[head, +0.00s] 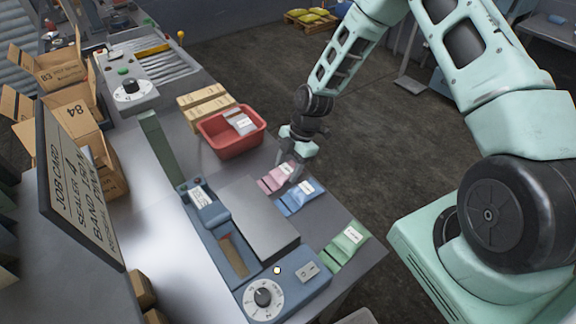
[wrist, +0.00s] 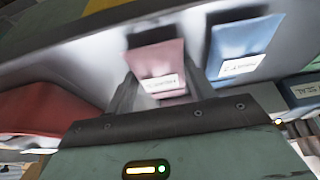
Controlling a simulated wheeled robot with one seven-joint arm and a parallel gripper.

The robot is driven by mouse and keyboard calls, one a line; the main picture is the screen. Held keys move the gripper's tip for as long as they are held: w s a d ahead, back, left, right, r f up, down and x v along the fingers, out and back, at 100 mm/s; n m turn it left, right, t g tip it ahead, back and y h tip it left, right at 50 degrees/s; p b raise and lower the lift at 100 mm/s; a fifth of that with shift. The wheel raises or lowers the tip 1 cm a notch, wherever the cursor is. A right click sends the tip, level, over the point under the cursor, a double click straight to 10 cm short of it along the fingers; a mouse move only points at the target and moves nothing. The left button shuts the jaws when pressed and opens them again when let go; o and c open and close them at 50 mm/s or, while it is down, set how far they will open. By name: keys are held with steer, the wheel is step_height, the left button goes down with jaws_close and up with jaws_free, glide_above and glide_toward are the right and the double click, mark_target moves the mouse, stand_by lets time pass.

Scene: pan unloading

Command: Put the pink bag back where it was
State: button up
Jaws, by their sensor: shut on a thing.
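The pink bag (head: 275,180) has a white label and lies at the right edge of the bench, between the red bin and the blue bag.
A blue bag (head: 300,197) lies close beside the pink one, and a green bag (head: 346,245) is nearer the front corner. The red bin (head: 228,146) holds a grey labelled bag (head: 241,122).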

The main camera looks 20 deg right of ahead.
steer(key=o, duration=1.1)
steer(key=shift+r, duration=0.1)
steer(key=s+b+v, duration=0.1)
steer(key=b+v, duration=0.2)
steer(key=v, duration=0.8)
steer(key=s+a+r+m+h, duration=0.3)
steer(key=s+a+r+m, duration=0.3)
steer(key=s+a+r, duration=0.5)
steer(key=s+a+r+m, duration=0.1)
steer(key=s+m, duration=0.1)
steer(key=s, duration=0.3)
steer(key=s+a+r+m, duration=0.1)
steer(key=s+m, duration=0.1)
steer(key=s, duration=0.3)
steer(key=s+a+r+m, duration=0.1)
steer(key=s+m, duration=0.1)
steer(key=s, duration=0.3)
steer(key=shift+s+r+t+h+b, duration=0.1)
steer(key=shift+r+t+h+b, duration=0.2)
steer(key=shift+t+h, duration=0.1)
steer(key=shift+f, duration=0.1)
